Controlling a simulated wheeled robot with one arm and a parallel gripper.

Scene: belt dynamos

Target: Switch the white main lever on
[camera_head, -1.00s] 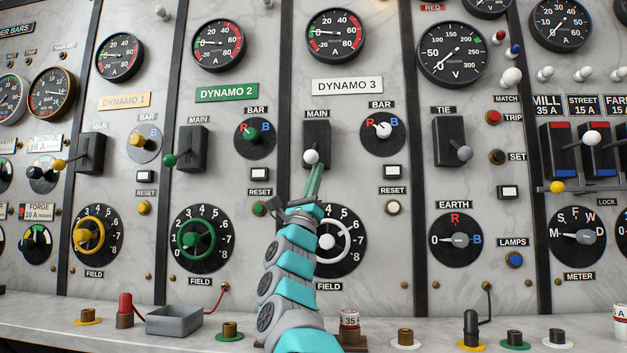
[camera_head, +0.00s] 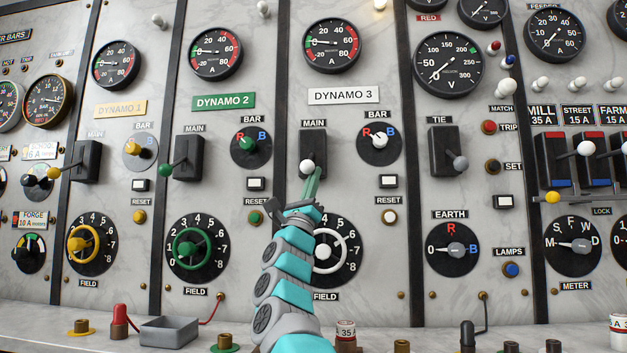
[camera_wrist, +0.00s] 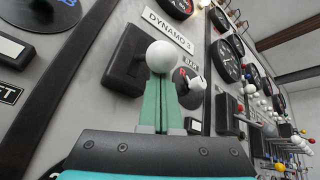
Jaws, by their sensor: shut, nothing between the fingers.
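The white main lever is a white ball knob (camera_head: 306,166) on a dark switch block (camera_head: 313,145) under the MAIN label of the DYNAMO 3 panel. The knob stands out toward me and low on the block. My gripper (camera_head: 315,173) is shut and empty, with its green fingers pointing up just below the knob. I cannot tell whether fingers and knob touch.
A white-pointer BAR selector (camera_head: 380,140) is to the right, and a white FIELD handwheel (camera_head: 323,252) is below, partly behind my arm. The green main lever (camera_head: 165,171) is on the left panel; the grey TIE lever (camera_head: 461,163) is on the right.

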